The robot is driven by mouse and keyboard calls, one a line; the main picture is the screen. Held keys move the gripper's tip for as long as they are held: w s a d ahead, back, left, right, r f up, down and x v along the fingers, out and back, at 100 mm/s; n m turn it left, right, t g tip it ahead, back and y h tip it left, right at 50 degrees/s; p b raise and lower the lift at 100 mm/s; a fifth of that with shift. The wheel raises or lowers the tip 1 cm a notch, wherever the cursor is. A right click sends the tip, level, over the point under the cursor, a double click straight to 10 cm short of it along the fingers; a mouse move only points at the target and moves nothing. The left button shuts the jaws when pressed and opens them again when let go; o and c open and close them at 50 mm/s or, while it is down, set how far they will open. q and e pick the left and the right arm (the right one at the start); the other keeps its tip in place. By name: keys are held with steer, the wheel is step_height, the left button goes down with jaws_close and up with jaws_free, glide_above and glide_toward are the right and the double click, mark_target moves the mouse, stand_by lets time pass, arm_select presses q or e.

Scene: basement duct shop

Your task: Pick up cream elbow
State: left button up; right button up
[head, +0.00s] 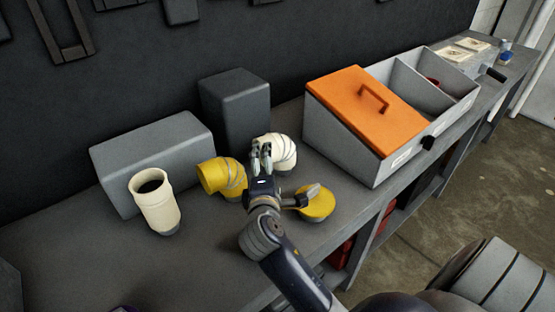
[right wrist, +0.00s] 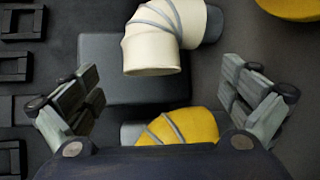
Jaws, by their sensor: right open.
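The cream elbow (head: 281,151) stands on the bench behind my right gripper in the head view, partly hidden by its fingers. In the right wrist view the cream elbow (right wrist: 160,38) lies ahead, at the top middle, beyond the fingertips. My right gripper (head: 262,158) is open and empty; in the right wrist view its two fingers (right wrist: 168,92) are spread wide. A yellow elbow (head: 222,177) stands just left of the gripper; it also shows at the bottom of the right wrist view (right wrist: 180,127). My left gripper is not in view.
A cream straight duct piece (head: 156,203) stands at the left. Grey blocks (head: 152,158) (head: 235,105) stand behind the elbows. A yellow round piece (head: 318,204) lies right of the gripper. A grey bin (head: 340,151) with an orange lid (head: 365,108) stands farther right.

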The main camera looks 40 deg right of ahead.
mark_target(277, 154)
steer(key=x, duration=0.3)
steer(key=p+x, duration=0.1)
steer(key=x, duration=0.3)
steer(key=shift+f, duration=0.25)
steer(key=shift+w+d+f, duration=0.1)
steer(key=shift+w+d, duration=0.05)
steer(key=shift+w, duration=0.1)
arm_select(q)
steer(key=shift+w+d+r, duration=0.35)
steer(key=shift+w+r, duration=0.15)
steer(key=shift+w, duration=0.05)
arm_select(e)
steer(key=shift+c, duration=0.6)
